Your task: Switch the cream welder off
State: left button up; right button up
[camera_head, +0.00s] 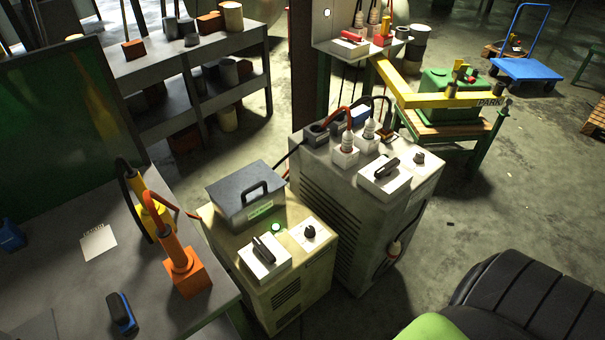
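The cream welder (298,287) is a low box standing on the floor at the right end of the workbench. On its top are a black switch handle (265,249) on a white plate, a small black knob (309,232) on another white plate, and a lit green lamp (276,227). A grey box with a black carrying handle (245,197) sits on the rear of its top. Neither of my grippers shows in the head view.
A taller grey-white welder (350,218) with a similar switch (386,168) and cable plugs stands right behind. The workbench (110,275) at left holds an orange block (187,273) with a cable. A yellow beam (415,92) and green machine (448,95) are farther back.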

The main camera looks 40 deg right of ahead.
aim_at(263, 252)
jog(key=z, duration=0.7)
